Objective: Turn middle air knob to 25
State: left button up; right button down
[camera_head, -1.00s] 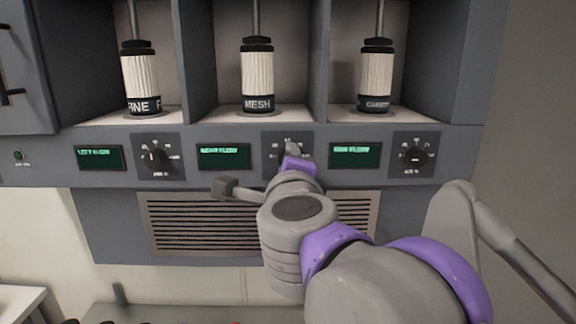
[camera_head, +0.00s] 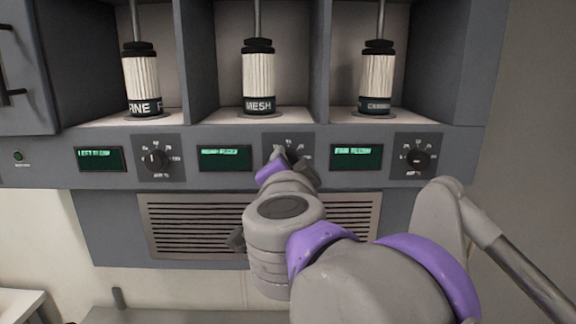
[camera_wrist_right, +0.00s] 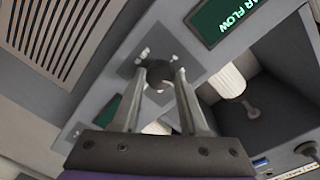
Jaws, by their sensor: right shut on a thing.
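The middle air knob (camera_wrist_right: 156,82) is a dark round knob on a grey dial plate (camera_head: 301,143). In the wrist view it sits between the fingers of my right gripper (camera_wrist_right: 162,82), which is shut on it. In the head view my right gripper (camera_head: 284,157) covers most of the knob and dial, so its pointer and setting cannot be read. The middle display (camera_head: 225,158) is lit green to the left of this dial, its text too small to read. My left gripper is not in view.
A left knob (camera_head: 155,159) and a right knob (camera_head: 417,159) sit on the same panel. Above are bays with ribbed cylinders, the middle one (camera_head: 258,80) marked MESH. A vent grille (camera_head: 195,225) lies below the panel, behind my right arm.

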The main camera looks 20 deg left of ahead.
jog(key=shift+n, duration=1.6)
jog(key=shift+c, duration=2.2)
grip_release()
jog(key=b+v, duration=0.1)
jog(key=v, duration=0.9)
jog(key=shift+s, duration=0.45)
jog(key=shift+f, duration=0.1)
